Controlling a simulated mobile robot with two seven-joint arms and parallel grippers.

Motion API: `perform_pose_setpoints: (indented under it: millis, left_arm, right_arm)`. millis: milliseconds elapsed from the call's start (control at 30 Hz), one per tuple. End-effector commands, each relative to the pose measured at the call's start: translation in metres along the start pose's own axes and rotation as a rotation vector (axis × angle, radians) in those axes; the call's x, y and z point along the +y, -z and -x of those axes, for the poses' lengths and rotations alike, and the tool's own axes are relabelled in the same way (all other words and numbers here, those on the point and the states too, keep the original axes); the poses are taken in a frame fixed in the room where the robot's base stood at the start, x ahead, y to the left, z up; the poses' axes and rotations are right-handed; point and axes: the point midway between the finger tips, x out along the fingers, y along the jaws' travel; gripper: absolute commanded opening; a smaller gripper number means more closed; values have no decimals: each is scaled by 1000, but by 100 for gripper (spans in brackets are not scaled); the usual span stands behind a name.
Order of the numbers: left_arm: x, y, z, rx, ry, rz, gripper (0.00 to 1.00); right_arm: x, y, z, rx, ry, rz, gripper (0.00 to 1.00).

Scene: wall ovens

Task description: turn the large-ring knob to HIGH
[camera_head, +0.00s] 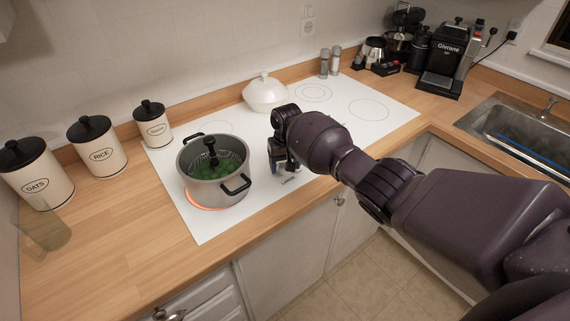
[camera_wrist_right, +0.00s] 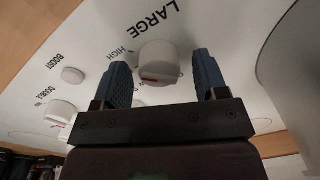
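The large-ring knob (camera_wrist_right: 160,62) is white and round, with a red mark on its side, below the printed word LARGE in the right wrist view. The word HIGH is printed to its left. My right gripper (camera_wrist_right: 163,80) is open, with one blue finger on each side of the knob and a gap to each. I cannot tell how far down the fingers reach. In the head view my right gripper (camera_head: 279,156) is over the front of the white cooktop (camera_head: 240,220), right of the pot, and hides the knob. My left gripper is not in view.
A grey pot (camera_head: 213,172) with green food stands on an orange-glowing ring, its black handle near my gripper. A white lidded dish (camera_head: 265,93) stands behind. Another knob (camera_wrist_right: 62,108), marked DOUBLE, and a BOOST button (camera_wrist_right: 72,75) are left of the fingers.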

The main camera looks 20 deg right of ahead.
Motion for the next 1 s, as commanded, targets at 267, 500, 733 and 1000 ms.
perform_pose_setpoints:
  millis: [267, 500, 733, 1000]
  left_arm:
    - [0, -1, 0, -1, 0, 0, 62]
    - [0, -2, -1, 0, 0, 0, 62]
    - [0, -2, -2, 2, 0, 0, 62]
    - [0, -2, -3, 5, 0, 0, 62]
  right_arm:
    - [1, 0, 3, 0, -1, 0, 66]
    - [1, 0, 34, 3, -1, 2, 66]
    - [0, 1, 77, 3, 0, 1, 66]
    - [0, 0, 104, 0, 0, 0, 66]
